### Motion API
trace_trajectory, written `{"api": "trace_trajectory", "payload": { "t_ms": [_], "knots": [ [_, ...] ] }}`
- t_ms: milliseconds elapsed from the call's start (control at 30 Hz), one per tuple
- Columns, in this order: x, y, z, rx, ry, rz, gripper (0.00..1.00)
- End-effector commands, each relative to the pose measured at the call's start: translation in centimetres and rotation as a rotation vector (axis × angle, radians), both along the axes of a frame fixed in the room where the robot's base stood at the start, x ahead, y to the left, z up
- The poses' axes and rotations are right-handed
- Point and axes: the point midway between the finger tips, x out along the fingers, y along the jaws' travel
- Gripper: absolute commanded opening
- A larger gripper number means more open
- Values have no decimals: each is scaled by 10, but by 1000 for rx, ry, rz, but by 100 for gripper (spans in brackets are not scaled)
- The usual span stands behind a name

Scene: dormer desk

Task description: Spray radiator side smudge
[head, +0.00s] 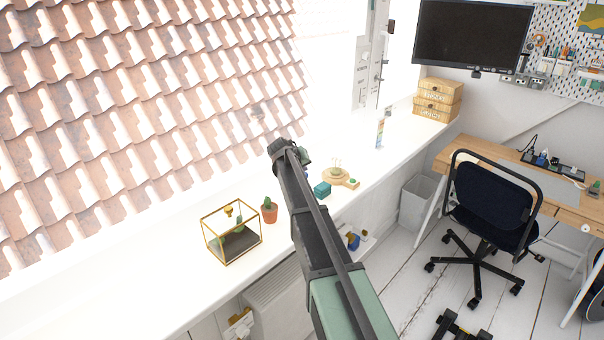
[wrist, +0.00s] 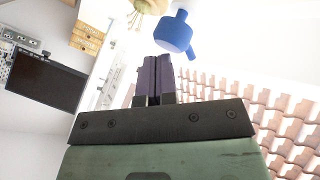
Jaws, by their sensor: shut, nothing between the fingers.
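My gripper (wrist: 155,66) shows in the wrist view with its two dark fingers together and nothing between them. A blue object with a round body and a short spout or handle (wrist: 174,34) is just beyond the fingertips, apparently apart from them; I cannot tell whether it is a spray bottle. In the head view my arm reaches over the sill and its far end hides the gripper. A white ribbed radiator (head: 272,300) stands below the sill, partly hidden by the sill and my arm. I can make out no smudge on it.
Wooden boxes (head: 437,100) stand farther along. A bin (head: 415,203) and office chair (head: 492,205) are at right.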

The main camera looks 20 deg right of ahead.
Motion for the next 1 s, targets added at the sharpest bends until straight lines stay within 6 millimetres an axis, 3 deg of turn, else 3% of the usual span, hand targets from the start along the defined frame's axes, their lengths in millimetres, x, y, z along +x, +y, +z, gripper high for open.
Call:
{"api": "trace_trajectory", "payload": {
  "t_ms": [100,400,867,1000],
  "knots": [
    [0,0,-8,0,0,0,0],
    [0,0,-7,0,1,-1,0],
    [0,0,2,0,0,0,0],
    [0,0,12,0,0,0,0]
  ]
}}
